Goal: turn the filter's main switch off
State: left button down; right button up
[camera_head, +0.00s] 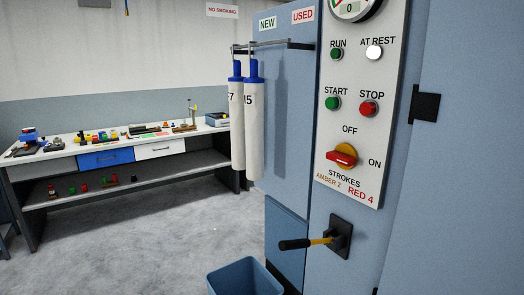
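The main switch is a red handle (342,158) on a round yellow plate (346,149), low on the white control panel (359,125). OFF is printed above it and ON to its right. The red handle lies roughly level, in line with ON rather than upright toward OFF. Above the switch are a green START button (332,103) and a red STOP button (369,108). Higher up, the RUN lamp (336,54) is dark green and the AT REST lamp (374,52) is bright white. Neither of my grippers is in view.
A lever with a black grip (294,244) sticks out leftward below the panel. A blue bin (244,276) stands on the floor beneath. Two white filter sleeves (254,130) hang at the cabinet's left. A bench (70,150) with small parts stands behind. A black bracket (424,106) is right of the panel.

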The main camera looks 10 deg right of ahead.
aim_at(345, 155)
jog(key=u, duration=0.2)
jog(key=i, duration=1)
jog(key=z, duration=0.25)
